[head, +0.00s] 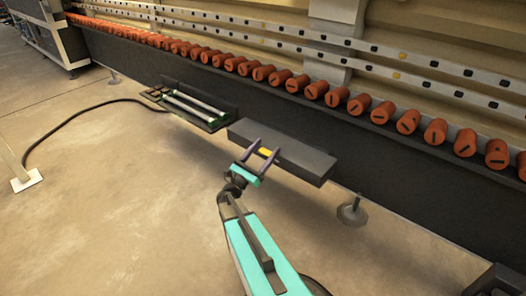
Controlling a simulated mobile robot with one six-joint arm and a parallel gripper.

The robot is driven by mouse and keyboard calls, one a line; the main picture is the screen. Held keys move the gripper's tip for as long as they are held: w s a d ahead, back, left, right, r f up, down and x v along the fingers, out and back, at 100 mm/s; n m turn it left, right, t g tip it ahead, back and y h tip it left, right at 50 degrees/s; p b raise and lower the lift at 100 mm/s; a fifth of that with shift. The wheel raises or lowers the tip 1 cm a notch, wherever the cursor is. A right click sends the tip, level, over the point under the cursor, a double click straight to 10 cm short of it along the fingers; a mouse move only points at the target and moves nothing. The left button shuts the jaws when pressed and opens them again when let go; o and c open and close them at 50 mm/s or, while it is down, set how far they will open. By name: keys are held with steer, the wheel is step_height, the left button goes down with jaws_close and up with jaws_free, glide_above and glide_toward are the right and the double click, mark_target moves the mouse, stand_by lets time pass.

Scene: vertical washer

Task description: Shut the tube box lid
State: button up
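An open dark box (224,119) with long pale tubes (195,106) in it sits low along the machine, left of centre in the head view. A dark panel (215,95) stands tilted up along its back side and looks like its lid. A grey closed box or drawer (300,154) sits just right of it, with a small yellow patch (265,151) on its front. My gripper (264,149) is at that grey box's front, its two dark fingers spread either side of the yellow patch. Whether the fingers touch the box cannot be told.
A long dark machine wall (400,165) with a row of orange-red knobs (335,96) runs behind the boxes. A machine foot (352,212) stands at right. A black cable (65,125) curves over the floor at left. The concrete floor (130,200) in front is mostly clear.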

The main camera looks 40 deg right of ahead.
steer(key=shift+a, duration=0.15)
steer(key=p+v, duration=0.4)
steer(key=v, duration=0.9)
steer(key=shift+a+p, duration=0.25)
steer(key=shift+p, duration=0.15)
